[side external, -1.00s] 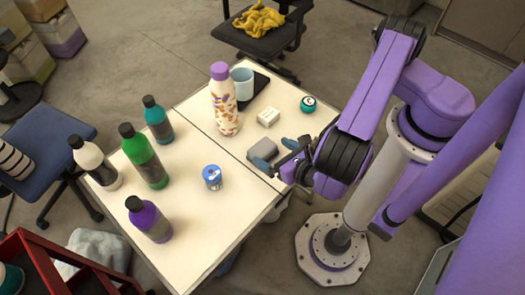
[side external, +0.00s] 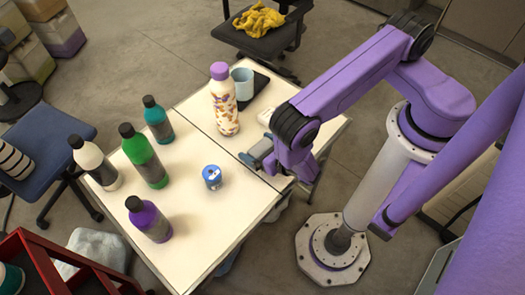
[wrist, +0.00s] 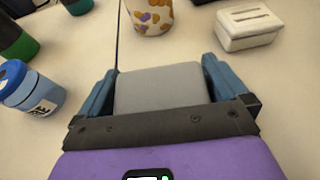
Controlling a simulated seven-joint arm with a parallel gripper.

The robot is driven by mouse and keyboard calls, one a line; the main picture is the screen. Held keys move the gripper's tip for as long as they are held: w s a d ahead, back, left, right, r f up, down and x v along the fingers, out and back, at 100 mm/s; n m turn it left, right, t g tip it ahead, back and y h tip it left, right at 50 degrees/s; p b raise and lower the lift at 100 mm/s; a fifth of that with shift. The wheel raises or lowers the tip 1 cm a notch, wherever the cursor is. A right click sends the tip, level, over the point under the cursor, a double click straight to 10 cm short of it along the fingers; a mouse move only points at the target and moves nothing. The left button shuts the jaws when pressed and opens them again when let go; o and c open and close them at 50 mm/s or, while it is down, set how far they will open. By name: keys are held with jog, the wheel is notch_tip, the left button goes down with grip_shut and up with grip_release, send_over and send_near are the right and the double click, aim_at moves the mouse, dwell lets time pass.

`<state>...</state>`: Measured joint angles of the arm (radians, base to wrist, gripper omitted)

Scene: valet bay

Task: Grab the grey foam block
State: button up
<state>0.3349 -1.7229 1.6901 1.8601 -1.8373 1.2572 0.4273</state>
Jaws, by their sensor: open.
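The grey foam block (wrist: 160,88) lies on the white table, between the two blue fingers of my gripper (wrist: 160,72) in the wrist view. The fingers are open, one on each side of the block, with narrow gaps that are hard to judge. The near end of the block is hidden by the dark gripper body. In the side external view my gripper (side external: 258,156) is low over the table near its right edge, and the block is mostly hidden there.
A white box (wrist: 248,25) lies just beyond the right finger. A blue jar (side external: 212,177) stands to the left. A patterned bottle (side external: 224,105) and a pale blue mug (side external: 243,84) stand behind. Several capped bottles (side external: 148,160) stand farther left.

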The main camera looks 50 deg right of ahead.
jog(key=c, duration=0.7)
jog(key=shift+r, duration=0.1)
